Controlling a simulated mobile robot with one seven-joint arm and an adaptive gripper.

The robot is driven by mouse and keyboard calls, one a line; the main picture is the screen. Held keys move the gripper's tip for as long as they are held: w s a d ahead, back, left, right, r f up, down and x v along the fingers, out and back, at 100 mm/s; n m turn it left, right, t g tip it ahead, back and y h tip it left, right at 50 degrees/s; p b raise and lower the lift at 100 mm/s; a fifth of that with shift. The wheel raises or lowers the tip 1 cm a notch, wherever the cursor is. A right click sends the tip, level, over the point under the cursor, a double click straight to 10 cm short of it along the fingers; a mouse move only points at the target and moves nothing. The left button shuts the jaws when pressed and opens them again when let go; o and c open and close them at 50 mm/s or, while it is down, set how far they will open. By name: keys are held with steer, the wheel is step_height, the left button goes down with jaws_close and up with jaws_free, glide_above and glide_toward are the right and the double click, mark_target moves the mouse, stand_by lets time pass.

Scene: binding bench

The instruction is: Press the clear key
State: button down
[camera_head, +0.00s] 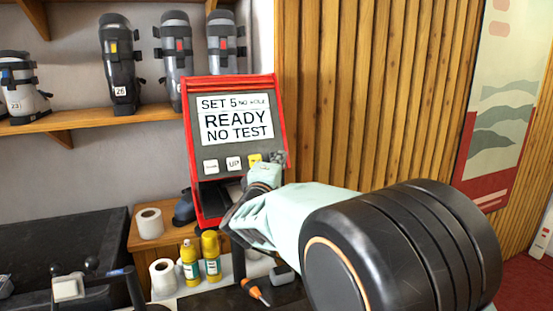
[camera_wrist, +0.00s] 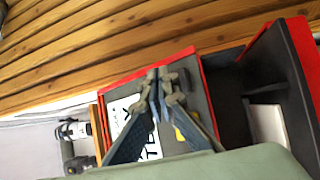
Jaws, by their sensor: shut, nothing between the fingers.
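The red-framed machine (camera_head: 190,140) has a grey sloped panel with a display (camera_head: 234,118) reading "SET 5 NO HOLE READY NO TEST". Below it is a row of keys: a white key (camera_head: 211,166) with lettering too small to read, a white "UP" key (camera_head: 234,163) and a yellow key (camera_head: 255,159). In the wrist view my gripper (camera_wrist: 158,72) lies over the panel, with the yellow key (camera_wrist: 180,134) partly showing beside a finger. I cannot tell whether it touches the panel.
A shelf (camera_head: 75,123) with several ski boots hangs behind left. Paper rolls (camera_head: 150,223), yellow bottles (camera_head: 211,257) and an orange-handled tool (camera_head: 253,290) lie below the machine. A slatted wood wall (camera_head: 350,90) stands behind right.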

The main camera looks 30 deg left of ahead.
steer(key=s+d+r, duration=0.1)
steer(key=s+d+r+p, duration=0.1)
steer(key=d, duration=0.1)
steer(key=shift+s+d, duration=0.2)
steer(key=shift+s, duration=0.2)
stand_by(0.3)
